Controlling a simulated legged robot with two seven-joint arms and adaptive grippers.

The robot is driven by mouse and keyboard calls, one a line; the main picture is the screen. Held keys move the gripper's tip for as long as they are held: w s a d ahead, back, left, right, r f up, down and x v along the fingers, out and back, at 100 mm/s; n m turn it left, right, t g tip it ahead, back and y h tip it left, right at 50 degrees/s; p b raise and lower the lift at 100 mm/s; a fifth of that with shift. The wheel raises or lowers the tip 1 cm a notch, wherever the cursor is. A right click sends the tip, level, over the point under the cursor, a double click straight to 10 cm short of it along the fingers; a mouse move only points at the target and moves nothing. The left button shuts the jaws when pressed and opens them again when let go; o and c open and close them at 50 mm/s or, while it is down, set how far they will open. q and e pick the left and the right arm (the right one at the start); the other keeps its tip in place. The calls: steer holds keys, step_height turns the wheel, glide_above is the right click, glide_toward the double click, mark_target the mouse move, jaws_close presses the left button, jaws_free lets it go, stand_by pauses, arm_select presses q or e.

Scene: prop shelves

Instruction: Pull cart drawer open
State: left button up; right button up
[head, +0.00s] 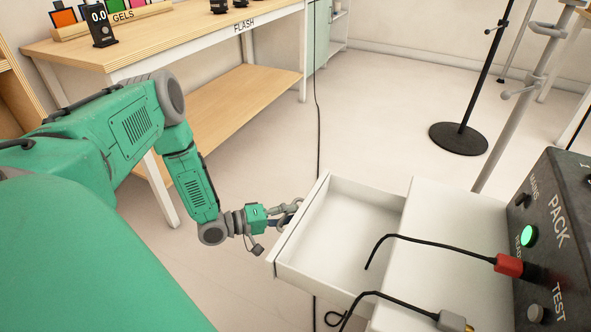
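The white cart (455,225) stands at the lower right. Its drawer (335,225) is slid out to the left, and its inside looks empty apart from the cable in front of it. My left gripper (288,216) is at the outer side of the drawer's front panel, around the middle of its length. Its fingers are small and partly hidden by the panel. A handle cannot be made out, so I cannot tell whether the fingers are closed on one. My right gripper is not in view.
A dark PACK TEST box (548,235) with a lit green button sits on the cart. Black cables with a red plug (508,265) cross its top. A wooden bench (170,40) stands behind my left arm. A black stand base (458,138) is on open floor.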

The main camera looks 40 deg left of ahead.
arm_select(q)
steer(key=p+v, duration=0.3)
steer(key=v, duration=1.3)
stand_by(1.1)
steer(key=shift+r, duration=0.1)
steer(key=v, duration=1.2)
steer(key=shift+a, duration=0.1)
stand_by(0.5)
